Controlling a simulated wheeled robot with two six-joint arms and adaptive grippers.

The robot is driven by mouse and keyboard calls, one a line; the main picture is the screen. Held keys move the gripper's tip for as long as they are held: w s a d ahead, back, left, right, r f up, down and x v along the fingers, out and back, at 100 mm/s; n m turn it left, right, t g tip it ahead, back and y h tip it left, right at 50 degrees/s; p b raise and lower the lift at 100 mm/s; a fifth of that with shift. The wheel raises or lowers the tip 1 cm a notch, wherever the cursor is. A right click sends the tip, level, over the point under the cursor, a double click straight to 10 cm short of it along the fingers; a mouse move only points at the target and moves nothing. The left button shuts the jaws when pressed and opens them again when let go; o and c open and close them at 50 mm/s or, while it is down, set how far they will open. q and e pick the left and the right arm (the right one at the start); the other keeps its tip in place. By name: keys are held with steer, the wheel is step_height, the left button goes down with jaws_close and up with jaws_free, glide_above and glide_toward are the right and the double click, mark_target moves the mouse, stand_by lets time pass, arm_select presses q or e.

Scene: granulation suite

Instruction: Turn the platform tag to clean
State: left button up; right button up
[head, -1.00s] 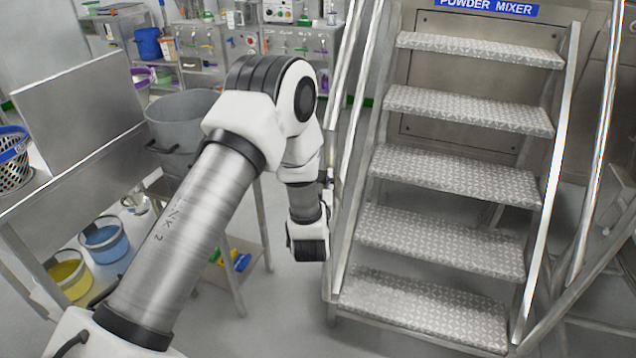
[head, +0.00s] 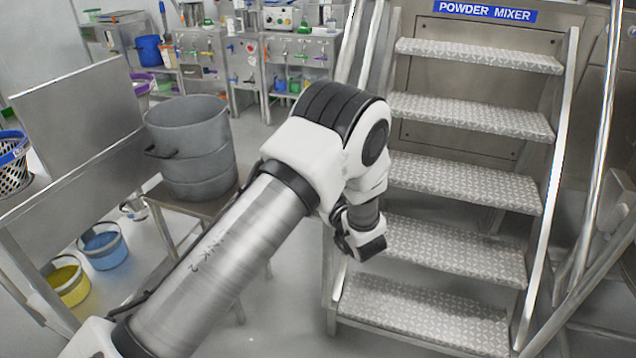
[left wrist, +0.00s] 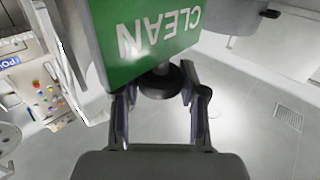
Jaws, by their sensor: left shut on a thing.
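The platform tag (left wrist: 145,35) shows a green face with the white word CLEAN, upside down in the left wrist view. A dark round piece (left wrist: 160,82) sits at the tag's lower edge. My left gripper (left wrist: 160,92) has its two fingers on either side there and is shut on the tag; the exact contact is hard to see. In the head view my left arm reaches in front of the left side of the stairs (head: 465,180), and its wrist hides the tag and the fingers. My right gripper is in neither view.
A grey drum (head: 190,140) stands on a low stand left of my arm. A blue bucket (head: 102,245) and a yellow bucket (head: 66,280) are on the left. Metal handrails (head: 550,190) flank the steps. Bare floor (head: 290,310) shows left of the stairs.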

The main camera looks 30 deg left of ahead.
arm_select(q)
steer(key=shift+r, duration=0.1)
steer(key=o, duration=1.2)
steer(key=shift+c, duration=0.2)
steer(key=v, duration=0.7)
steer(key=shift+s+d, duration=0.1)
steer(key=shift+d, duration=0.1)
